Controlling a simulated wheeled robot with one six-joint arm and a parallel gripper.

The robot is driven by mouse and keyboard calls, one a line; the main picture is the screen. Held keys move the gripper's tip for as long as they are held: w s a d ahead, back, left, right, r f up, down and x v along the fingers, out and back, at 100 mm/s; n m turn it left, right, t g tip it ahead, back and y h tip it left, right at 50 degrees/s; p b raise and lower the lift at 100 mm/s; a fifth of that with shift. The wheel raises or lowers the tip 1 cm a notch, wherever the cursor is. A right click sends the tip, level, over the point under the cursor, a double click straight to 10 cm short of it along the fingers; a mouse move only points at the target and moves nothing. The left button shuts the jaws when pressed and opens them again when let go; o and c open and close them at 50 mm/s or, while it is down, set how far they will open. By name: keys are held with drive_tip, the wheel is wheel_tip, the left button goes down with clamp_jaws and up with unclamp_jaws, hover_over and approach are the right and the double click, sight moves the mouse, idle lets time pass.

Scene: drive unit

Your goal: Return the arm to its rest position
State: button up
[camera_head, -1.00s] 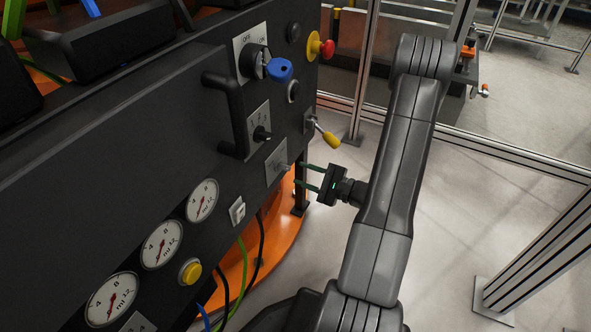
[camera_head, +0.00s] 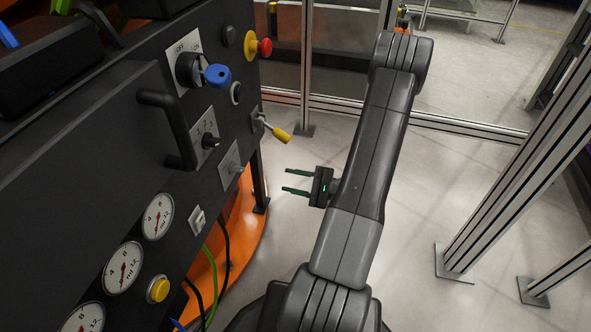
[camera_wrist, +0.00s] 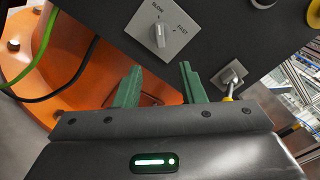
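My gripper (camera_head: 288,181) is in the open space to the right of the black control panel (camera_head: 120,150) in the head view. Its two green fingers point left toward the panel and stand apart with nothing between them. In the wrist view the gripper (camera_wrist: 158,85) is also open and empty. A SLOW/FAST selector knob (camera_wrist: 158,34) lies beyond the fingertips there, and the fingers do not touch it. My arm is raised and bent, with its links to the right of the panel.
The panel carries a blue-handled switch (camera_head: 217,74), a red emergency button (camera_head: 265,48), a yellow-tipped lever (camera_head: 281,135) and several gauges. An orange base (camera_head: 235,240) lies below. Metal fence posts (camera_head: 520,165) stand at right. Pale floor (camera_head: 430,190) between is clear.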

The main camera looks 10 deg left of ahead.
sight(243, 170)
drive_tip(key=a+b, duration=0.1)
drive_tip(key=a, duration=0.8)
drive_tip(key=w+a+b, duration=0.1)
drive_tip(key=a, duration=0.3)
drive_tip(key=shift+a+b, duration=0.35)
drive_tip(key=shift+a, duration=0.05)
drive_tip(key=shift+d, duration=0.1)
